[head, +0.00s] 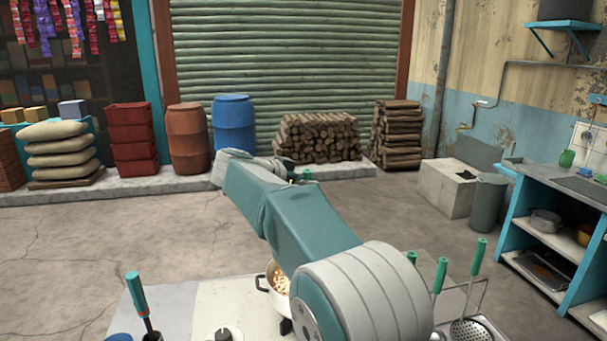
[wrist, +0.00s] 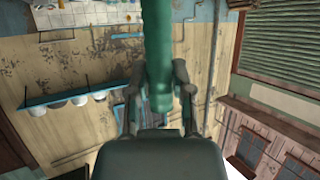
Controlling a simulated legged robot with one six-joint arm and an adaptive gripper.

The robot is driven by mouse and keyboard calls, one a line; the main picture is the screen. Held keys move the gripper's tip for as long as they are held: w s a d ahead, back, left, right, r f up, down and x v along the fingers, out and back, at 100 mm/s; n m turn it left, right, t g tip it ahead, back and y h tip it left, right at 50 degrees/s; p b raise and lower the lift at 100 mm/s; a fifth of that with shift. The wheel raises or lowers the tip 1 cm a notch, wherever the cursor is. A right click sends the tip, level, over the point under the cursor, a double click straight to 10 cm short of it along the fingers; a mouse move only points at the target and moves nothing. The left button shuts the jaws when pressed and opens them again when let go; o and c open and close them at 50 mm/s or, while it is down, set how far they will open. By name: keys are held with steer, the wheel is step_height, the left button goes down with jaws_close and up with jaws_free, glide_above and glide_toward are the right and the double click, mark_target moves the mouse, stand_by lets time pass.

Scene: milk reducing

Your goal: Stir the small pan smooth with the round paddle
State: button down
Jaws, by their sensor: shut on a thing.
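My gripper (wrist: 158,105) is shut on a thick green handle (wrist: 158,45) in the wrist view; the handle runs up out of the picture. The working end of this tool is out of view, so I cannot tell whether it is the round paddle. In the head view my arm stretches away to the upper left, and the gripper is mostly hidden at its far end. A white pan (head: 263,284) with pale brown pieces in it stands on the worktop, partly hidden behind my arm. I cannot tell whether it is the small pan.
A green-handled tool (head: 137,291) stands upright at the left of the worktop (head: 160,310). A round knob (head: 223,334) is at the front. Several green-handled tools, including a skimmer (head: 468,331), stand at the right. Blue shelving (head: 545,225) is further right. Open floor (head: 130,235) lies beyond.

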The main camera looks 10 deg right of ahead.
steer(key=shift+f, duration=0.75)
steer(key=shift+a+f, duration=0.15)
steer(key=shift+f, duration=0.55)
steer(key=shift+a+f, duration=0.1)
steer(key=shift+f, duration=0.55)
steer(key=shift+d+f, duration=0.15)
steer(key=shift+f, duration=0.2)
